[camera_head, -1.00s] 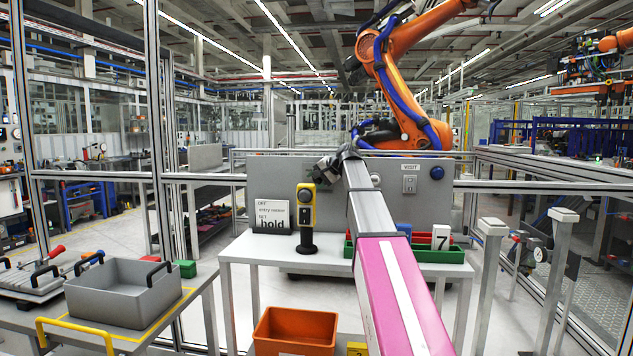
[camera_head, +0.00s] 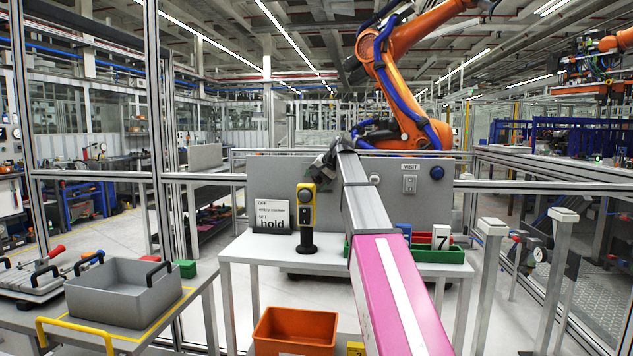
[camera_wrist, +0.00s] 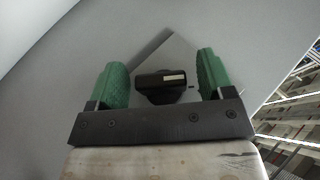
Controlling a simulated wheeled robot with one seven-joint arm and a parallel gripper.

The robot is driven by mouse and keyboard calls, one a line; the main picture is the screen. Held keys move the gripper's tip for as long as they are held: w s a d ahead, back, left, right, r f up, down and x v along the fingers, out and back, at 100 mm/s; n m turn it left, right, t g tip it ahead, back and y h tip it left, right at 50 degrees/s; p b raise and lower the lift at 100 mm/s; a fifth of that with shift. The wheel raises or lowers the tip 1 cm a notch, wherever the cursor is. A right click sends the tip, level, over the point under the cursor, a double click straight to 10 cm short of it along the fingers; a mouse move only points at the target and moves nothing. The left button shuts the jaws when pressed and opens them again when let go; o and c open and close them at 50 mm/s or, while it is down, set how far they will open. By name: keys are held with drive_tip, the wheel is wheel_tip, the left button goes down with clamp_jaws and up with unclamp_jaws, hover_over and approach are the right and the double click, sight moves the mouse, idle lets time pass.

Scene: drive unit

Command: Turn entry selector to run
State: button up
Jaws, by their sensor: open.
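The entry selector (camera_wrist: 160,90) is a black knob with a white mark, on a pale square plate (camera_wrist: 178,52) on a grey panel. My gripper (camera_wrist: 161,62) has green fingers and is open. In the wrist view the knob appears between the two fingers, with a gap on each side. I cannot tell how deep the fingers reach around it. In the head view my gripper (camera_head: 322,170) is at the grey panel (camera_head: 278,178), and my arm and gripper hide the selector. A card (camera_head: 271,215) left of it reads "hold" in large letters.
A yellow and black pendant (camera_head: 306,218) stands on the white table (camera_head: 245,248) below. A green bin (camera_head: 440,255) is right of my arm. An orange bin (camera_head: 295,330) sits lower.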

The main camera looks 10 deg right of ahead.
drive_tip(key=v, duration=1.1)
drive_tip(key=shift+a, duration=0.1)
drive_tip(key=shift+f, duration=0.1)
